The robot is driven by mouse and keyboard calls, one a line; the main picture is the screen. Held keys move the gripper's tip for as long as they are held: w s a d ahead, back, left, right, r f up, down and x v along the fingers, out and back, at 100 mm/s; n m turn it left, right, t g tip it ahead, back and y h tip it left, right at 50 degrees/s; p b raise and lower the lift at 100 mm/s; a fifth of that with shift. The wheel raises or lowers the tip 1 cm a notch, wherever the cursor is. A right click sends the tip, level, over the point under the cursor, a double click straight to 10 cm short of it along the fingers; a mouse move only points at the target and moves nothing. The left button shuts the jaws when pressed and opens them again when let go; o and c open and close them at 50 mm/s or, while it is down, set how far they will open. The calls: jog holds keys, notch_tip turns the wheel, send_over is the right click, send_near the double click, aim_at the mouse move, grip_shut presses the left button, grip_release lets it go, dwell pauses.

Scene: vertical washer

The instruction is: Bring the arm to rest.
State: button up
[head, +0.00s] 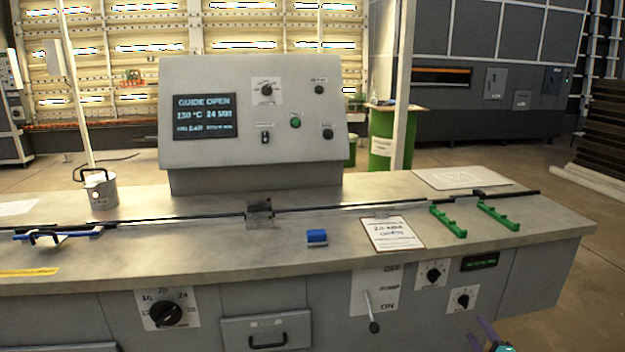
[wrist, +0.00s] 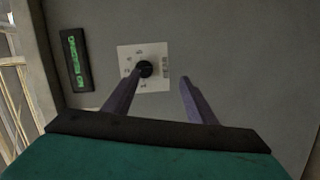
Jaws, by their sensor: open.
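My gripper shows in the head view at the bottom right (head: 475,328), in front of the washer's front panel. In the wrist view its two purple fingers (wrist: 161,78) are open and spread, with nothing held between them. A black knob (wrist: 146,69) on a white plate lies beyond the fingertips, close to the left finger. Whether that finger touches the knob cannot be told. Only the teal end of my arm and its fingers show in the head view; the rest is out of frame.
The panel carries two small dials (head: 433,274) (head: 463,298), a green-lit display (head: 480,263), a pump lever (head: 371,312) and a drawer handle (head: 267,342). The worktop edge overhangs above. A blue block (head: 317,237) and green racks (head: 448,222) lie on top. Floor at right is free.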

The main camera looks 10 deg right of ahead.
jog(key=s+a+f+m+g+p, duration=0.15)
jog(key=a+f+m+g, duration=0.4)
jog(key=a+f, duration=0.55)
jog(key=a+f+m+g+p, duration=0.3)
jog(key=a+f+m+g, duration=0.25)
jog(key=a+f, duration=0.55)
jog(key=s+a+g+y+p, duration=0.1)
jog(key=s+a+g, duration=0.4)
jog(key=s+a, duration=0.8)
jog(key=s+a+f+m+g+y+p, duration=0.1)
jog(key=s+a+g, duration=0.5)
jog(key=s+a, duration=0.6)
jog(key=a+y+p, duration=0.1)
jog(key=a+y, duration=0.1)
jog(key=a, duration=0.2)
jog(key=shift+s+a+f+y, duration=0.25)
jog(key=shift+s+a+y, duration=0.1)
jog(key=shift+a+y, duration=0.05)
